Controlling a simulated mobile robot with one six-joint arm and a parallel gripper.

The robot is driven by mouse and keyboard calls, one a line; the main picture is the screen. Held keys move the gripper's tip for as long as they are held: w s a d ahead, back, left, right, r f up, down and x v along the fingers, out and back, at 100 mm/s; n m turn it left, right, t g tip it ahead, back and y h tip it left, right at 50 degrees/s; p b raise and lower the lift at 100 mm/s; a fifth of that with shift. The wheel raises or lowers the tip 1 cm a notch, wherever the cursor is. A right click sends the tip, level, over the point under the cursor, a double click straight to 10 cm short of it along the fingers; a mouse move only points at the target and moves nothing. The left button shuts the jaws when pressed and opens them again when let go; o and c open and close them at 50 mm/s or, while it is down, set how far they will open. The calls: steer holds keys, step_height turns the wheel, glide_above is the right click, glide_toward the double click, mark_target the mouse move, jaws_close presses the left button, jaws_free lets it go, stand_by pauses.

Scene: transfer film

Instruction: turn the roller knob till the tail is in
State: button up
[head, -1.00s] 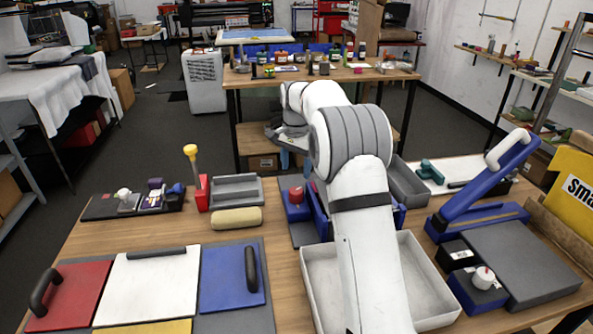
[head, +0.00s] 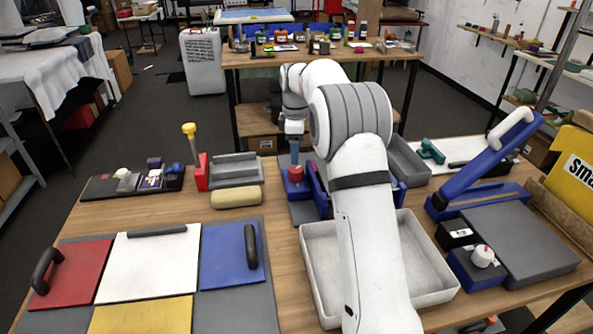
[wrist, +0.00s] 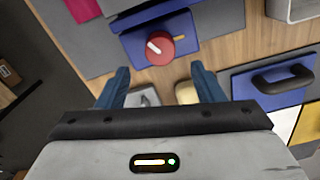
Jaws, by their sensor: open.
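The red roller knob (head: 297,173) stands on a blue block (head: 298,192) at the back middle of the table, left of my arm. In the wrist view the round red knob (wrist: 160,48) has a white line across its top, and the blue block (wrist: 140,45) has a small orange mark beside the knob. My gripper (head: 295,155) points down just above the knob. In the wrist view its blue fingers (wrist: 160,68) are apart and empty, with the knob just beyond their tips. I cannot make out the film tail; my arm hides part of the blue unit.
A pale tray (head: 433,287) lies under my forearm. A blue lever press (head: 480,180) stands at right.

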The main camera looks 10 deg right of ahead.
mark_target(295, 168)
steer(key=shift+f+n, duration=0.1)
steer(key=shift+n, duration=0.8)
steer(key=shift+f, duration=0.2)
step_height(295, 168, down, 7)
steer(key=shift+f+p, duration=0.15)
steer(key=shift+p, duration=0.25)
steer(key=shift+c, duration=0.4)
